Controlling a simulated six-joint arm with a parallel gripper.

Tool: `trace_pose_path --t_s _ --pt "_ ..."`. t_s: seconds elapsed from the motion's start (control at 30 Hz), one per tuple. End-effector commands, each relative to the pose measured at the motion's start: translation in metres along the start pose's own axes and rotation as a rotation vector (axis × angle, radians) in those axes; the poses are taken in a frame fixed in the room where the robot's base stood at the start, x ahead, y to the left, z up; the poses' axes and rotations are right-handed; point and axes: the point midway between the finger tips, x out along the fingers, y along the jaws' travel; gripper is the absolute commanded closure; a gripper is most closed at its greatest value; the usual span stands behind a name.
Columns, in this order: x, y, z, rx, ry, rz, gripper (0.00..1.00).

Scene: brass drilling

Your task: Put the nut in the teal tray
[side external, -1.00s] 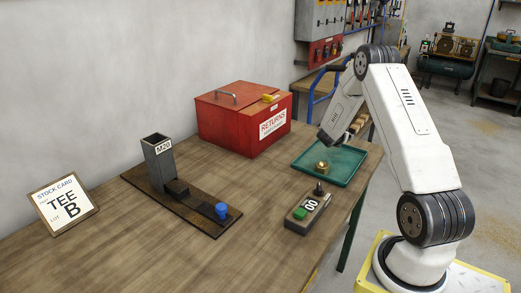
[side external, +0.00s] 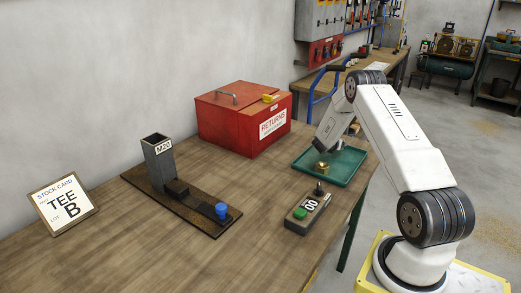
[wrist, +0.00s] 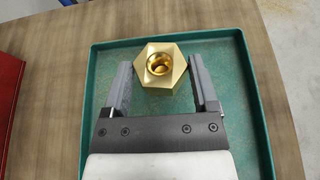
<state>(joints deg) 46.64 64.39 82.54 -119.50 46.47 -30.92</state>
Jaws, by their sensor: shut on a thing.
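The brass hexagonal nut (side external: 322,169) appears over the near-left part of the teal tray (side external: 345,177) in the side view. In the wrist view the nut (wrist: 164,68) sits between the two fingertips, its threaded hole facing the camera. My gripper (wrist: 163,78) is shut on the nut, with the tray (wrist: 255,105) floor behind it. In the side view my gripper (side external: 321,149) is just above the nut, and its fingers are hard to make out. I cannot tell whether the nut touches the tray floor.
A red returns box (side external: 240,120) stands left of the tray. A control box (side external: 307,212) with a green button lies in front of the tray. An M20 post fixture (side external: 158,162) and a stock card (side external: 63,205) stand farther left. Bare wooden bench lies between them.

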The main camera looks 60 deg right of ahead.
Motion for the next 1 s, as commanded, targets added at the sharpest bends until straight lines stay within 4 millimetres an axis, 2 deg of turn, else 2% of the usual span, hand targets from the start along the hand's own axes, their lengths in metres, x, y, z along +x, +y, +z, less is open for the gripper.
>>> trace_pose_path --t_s 0.13,0.3,0.77,0.8,0.87,1.0 --pt "0.006 0.0 -0.015 -0.001 -0.001 -0.001 1.0" --pt "0.011 0.0 -0.025 0.0 -0.003 0.0 1.0" --pt "0.012 0.0 -0.029 0.002 -0.003 0.0 1.0" --pt "0.012 0.0 -0.03 0.001 0.0 0.0 0.18" --pt "0.012 -0.001 -0.03 0.001 0.0 0.0 0.0" --pt "0.012 -0.001 -0.03 0.0 0.001 0.0 0.0"
